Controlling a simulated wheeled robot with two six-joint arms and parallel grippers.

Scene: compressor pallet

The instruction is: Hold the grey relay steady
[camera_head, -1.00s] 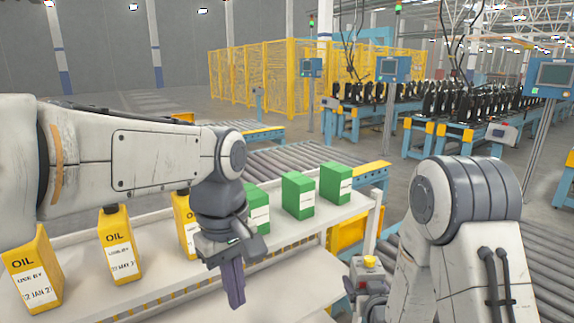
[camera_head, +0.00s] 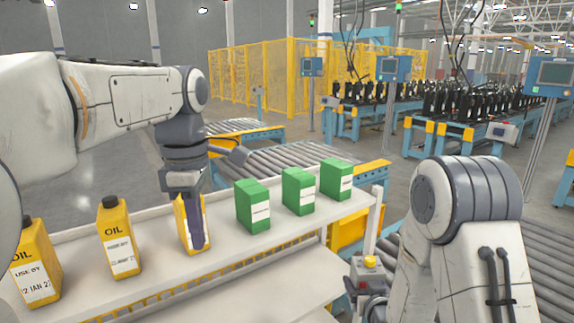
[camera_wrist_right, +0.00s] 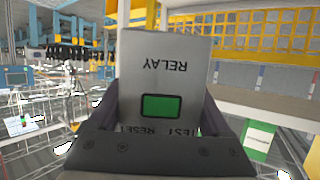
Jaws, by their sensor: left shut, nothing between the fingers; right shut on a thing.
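The grey relay (camera_wrist_right: 165,65) fills the middle of the right wrist view. It has upside-down lettering "RELAY", a green window and TEST and RESET labels at its lower end. My right gripper (camera_wrist_right: 160,108) is shut on it, one finger on each side. I cannot make out the relay in the head view. My left gripper (camera_head: 198,244) is shut and empty, pointing down in front of a yellow oil bottle (camera_head: 181,222) and partly covering it. I cannot tell whether it touches that bottle.
A white shelf (camera_head: 165,268) carries more yellow oil bottles (camera_head: 118,238) and green boxes (camera_head: 298,190). A small unit with a yellow button (camera_head: 370,262) stands by my right arm. Roller conveyors (camera_head: 285,158) and a yellow fence (camera_head: 262,80) lie behind.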

